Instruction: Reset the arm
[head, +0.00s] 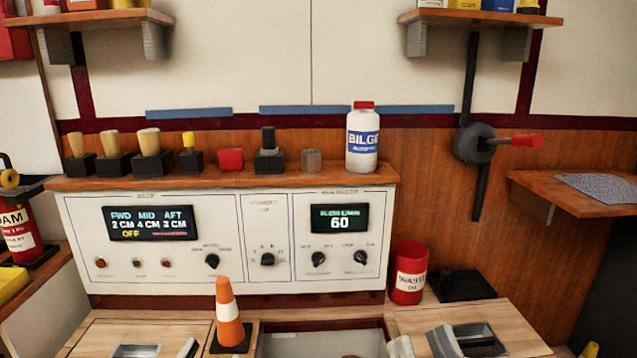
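A wall lever has a dark round hub (475,143) on a black vertical rod and a red handle (521,140). The handle points to the right, about level. Neither gripper is near it, and nothing touches it. My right gripper cannot be made out clearly; only small dark and pale shapes show along the bottom edge, and I cannot tell its finger state. My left gripper is not seen.
A white control panel (222,280) has knobs and two displays. Its wooden shelf (330,181) holds brushes, small blocks and a white bottle (363,138). An orange cone (228,312) and a red can (408,273) stand below. A side shelf (560,193) juts out at right.

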